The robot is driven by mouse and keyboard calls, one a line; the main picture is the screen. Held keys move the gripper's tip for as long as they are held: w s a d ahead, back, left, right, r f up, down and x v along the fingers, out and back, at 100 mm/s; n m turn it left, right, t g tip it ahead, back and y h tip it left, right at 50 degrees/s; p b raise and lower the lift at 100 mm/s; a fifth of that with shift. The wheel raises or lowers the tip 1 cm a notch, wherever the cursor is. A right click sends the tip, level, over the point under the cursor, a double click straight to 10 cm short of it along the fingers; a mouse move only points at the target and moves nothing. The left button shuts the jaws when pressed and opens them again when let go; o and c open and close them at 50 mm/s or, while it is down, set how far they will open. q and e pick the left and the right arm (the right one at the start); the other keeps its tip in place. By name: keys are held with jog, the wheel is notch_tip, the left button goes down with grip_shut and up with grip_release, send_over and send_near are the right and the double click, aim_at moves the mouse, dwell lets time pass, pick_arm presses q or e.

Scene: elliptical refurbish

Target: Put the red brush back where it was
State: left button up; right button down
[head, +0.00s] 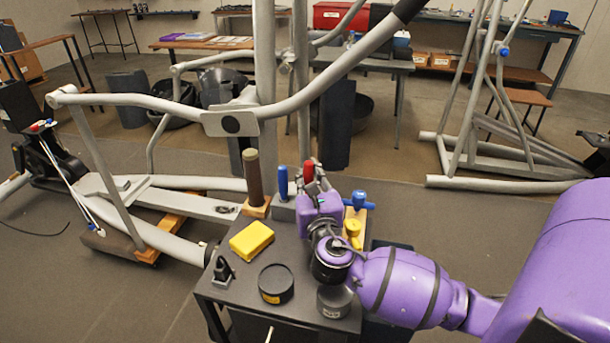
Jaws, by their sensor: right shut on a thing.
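The red brush (308,171) shows as an upright red handle at the back of the small dark work table (237,292). My right gripper (316,178) is shut on it, with the purple wrist just in front. The brush's lower part is hidden by my gripper, so I cannot tell whether it touches the grey holder block (283,210). A blue-handled tool (283,182) stands upright at that block, just left of the red brush. My left gripper is not in view.
On the table are a brown cylinder (253,179) on a wooden base, a yellow block (251,240), a black round tin (276,284), a grey tin (334,301), a black item (223,270) and a blue tool (359,200). A grey elliptical frame (180,103) rises close behind.

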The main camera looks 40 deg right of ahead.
jog(key=shift+f+b, duration=0.4)
jog(key=shift+f, duration=0.35)
jog(key=shift+r, duration=0.15)
jog(key=shift+f, duration=0.2)
jog(key=shift+f, duration=0.4)
jog(key=c, duration=1.5)
grip_release()
jog(key=shift+s+a+f, duration=0.1)
jog(key=shift+s+a, duration=0.15)
jog(key=shift+s, duration=0.2)
jog(key=v, duration=1.1)
